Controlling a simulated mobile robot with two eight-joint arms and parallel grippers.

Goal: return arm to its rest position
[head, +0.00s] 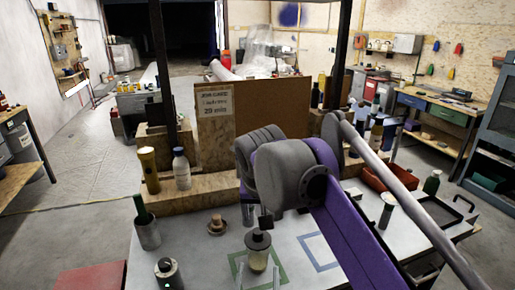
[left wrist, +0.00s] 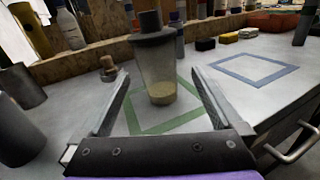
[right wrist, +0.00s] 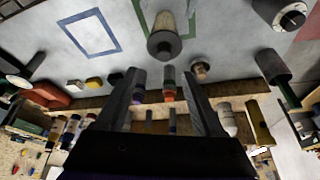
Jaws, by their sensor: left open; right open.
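A clear jar with a dark lid and pale contents (head: 257,257) stands upright in the green square outline on the grey bench top. It also shows in the left wrist view (left wrist: 157,72). My left gripper (head: 258,276) is open, its fingers low on either side of the jar's line; in its wrist view (left wrist: 160,75) I cannot tell whether the jar is between the tips or just beyond. My right gripper (right wrist: 165,78) is open and empty, with the jar's lid above it in its tilted, upside-down view. My purple and grey arm crosses the head view and hides part of the bench.
A blue square outline (head: 320,252) on the bench is empty. A wooden ledge behind holds a yellow flashlight (head: 149,170) and a white bottle (head: 181,170).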

